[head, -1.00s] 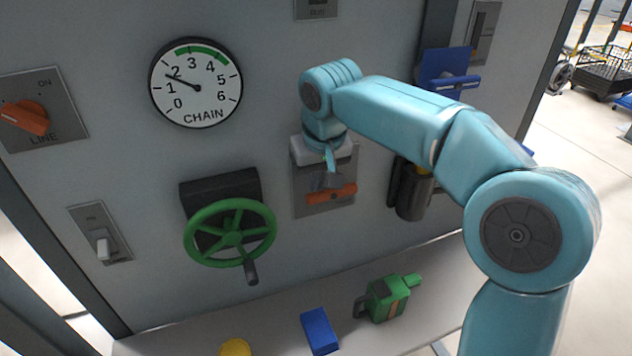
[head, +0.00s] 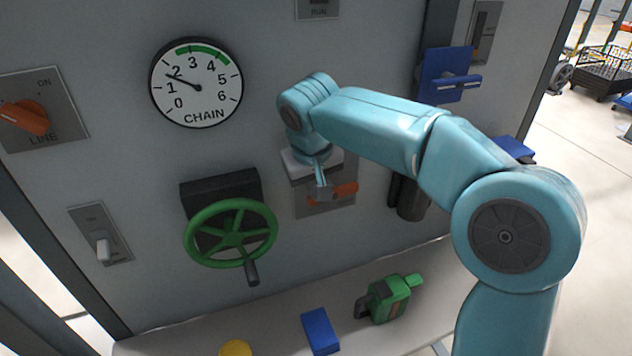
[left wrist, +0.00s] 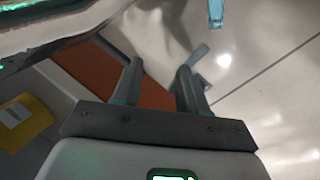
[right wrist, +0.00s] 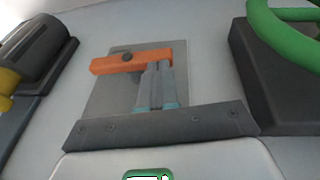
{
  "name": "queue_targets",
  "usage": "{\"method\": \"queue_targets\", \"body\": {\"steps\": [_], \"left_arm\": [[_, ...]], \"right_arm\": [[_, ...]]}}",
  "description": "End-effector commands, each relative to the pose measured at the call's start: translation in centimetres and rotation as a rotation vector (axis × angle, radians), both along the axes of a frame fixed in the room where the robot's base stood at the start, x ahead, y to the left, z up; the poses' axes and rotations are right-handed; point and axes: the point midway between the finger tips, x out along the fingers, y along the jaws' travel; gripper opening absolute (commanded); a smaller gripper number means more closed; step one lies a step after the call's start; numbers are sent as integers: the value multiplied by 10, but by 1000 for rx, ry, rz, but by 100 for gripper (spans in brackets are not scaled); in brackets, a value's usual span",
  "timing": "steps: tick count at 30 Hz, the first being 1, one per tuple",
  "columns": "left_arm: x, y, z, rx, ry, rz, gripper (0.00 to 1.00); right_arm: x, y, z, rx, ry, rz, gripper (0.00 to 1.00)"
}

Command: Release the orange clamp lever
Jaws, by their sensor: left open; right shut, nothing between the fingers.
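The orange clamp lever (head: 346,189) lies roughly level on a grey plate (head: 310,208) on the wall panel. In the right wrist view the lever (right wrist: 108,65) shows with a dark pivot near its middle. My right gripper (head: 322,196) is shut and empty, in front of the lever's left part in the head view. In the right wrist view its fingertips (right wrist: 158,66) overlap the lever's right end; I cannot tell if they touch it. My left gripper (left wrist: 160,70) is open and empty in the left wrist view, away from the lever.
A green handwheel (head: 230,232) stands out left of the plate. A dark cylinder (head: 410,200) is mounted to its right. A blue block (head: 320,330) and a green tool (head: 388,298) lie on the shelf below. A chain gauge (head: 196,83) sits above left.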

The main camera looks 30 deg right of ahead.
Motion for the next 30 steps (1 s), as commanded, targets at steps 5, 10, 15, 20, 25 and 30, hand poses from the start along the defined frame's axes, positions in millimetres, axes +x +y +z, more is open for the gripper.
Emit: {"method": "queue_targets", "body": {"steps": [5,10,15,20,25,30], "left_arm": [[0,0,-5,0,0,0,43],[0,0,-12,0,0,0,43],[0,0,-21,0,0,0,43],[0,0,-30,0,0,0,43],[0,0,-40,0,0,0,43],[0,0,-49,0,0,0,43]], "right_arm": [[1,5,-9,-130,34,5,0],[2,7,-18,-266,65,1,0],[2,10,-27,-259,63,-1,0],[3,12,-36,-258,64,0,0],[3,12,-46,-257,64,-1,0],[3,11,-55,-257,64,-1,0]]}}
